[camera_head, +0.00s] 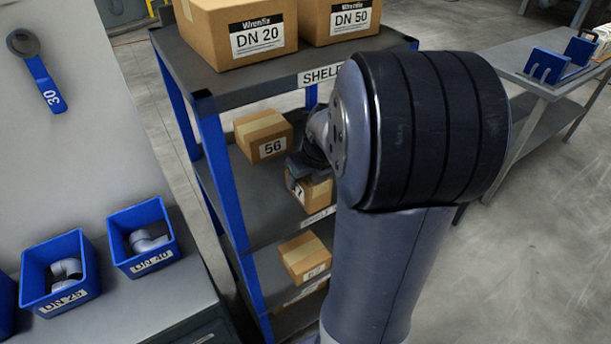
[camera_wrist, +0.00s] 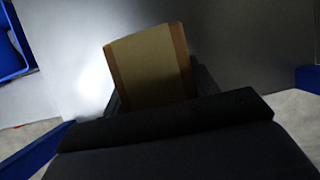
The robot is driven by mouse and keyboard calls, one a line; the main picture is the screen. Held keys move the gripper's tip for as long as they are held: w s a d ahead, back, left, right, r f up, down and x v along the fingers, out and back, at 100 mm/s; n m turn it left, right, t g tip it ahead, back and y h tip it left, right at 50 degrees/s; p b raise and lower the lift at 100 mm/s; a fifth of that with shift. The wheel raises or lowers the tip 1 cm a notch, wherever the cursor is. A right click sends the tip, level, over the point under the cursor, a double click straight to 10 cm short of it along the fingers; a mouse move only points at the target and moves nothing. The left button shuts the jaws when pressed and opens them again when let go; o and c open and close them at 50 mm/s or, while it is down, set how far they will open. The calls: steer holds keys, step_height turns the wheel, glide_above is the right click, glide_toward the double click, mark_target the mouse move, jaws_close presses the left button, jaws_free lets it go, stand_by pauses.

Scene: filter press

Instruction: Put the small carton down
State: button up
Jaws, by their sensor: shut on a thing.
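A small brown carton (camera_wrist: 150,62) with a tan tape band is between the jaws of my gripper (camera_wrist: 155,98) in the wrist view. In the head view my gripper (camera_head: 306,163) is at the shelf rack, right at a small carton (camera_head: 318,193) whose white label is partly hidden and shows a 7. This looks like the held carton. It sits over the front part of a middle shelf of the rack (camera_head: 252,195). Whether its underside touches the shelf I cannot tell. My arm hides the right part of the rack.
A carton marked 56 (camera_head: 264,136) stands behind and left of my gripper. Another small carton (camera_head: 305,257) is on a lower shelf. Large DN 20 (camera_head: 237,30) and DN 50 (camera_head: 338,18) boxes stand on top. Blue rack posts (camera_head: 222,175) flank the shelves. Blue bins (camera_head: 60,275) are at left.

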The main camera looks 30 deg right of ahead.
steer(key=shift+f, duration=0.1)
steer(key=o, duration=1.3)
steer(key=shift+c, duration=0.2)
steer(key=shift+r, duration=0.4)
steer(key=p+v, duration=0.1)
steer(key=v, duration=1)
steer(key=shift+s+r, duration=0.15)
steer(key=shift+s, duration=0.1)
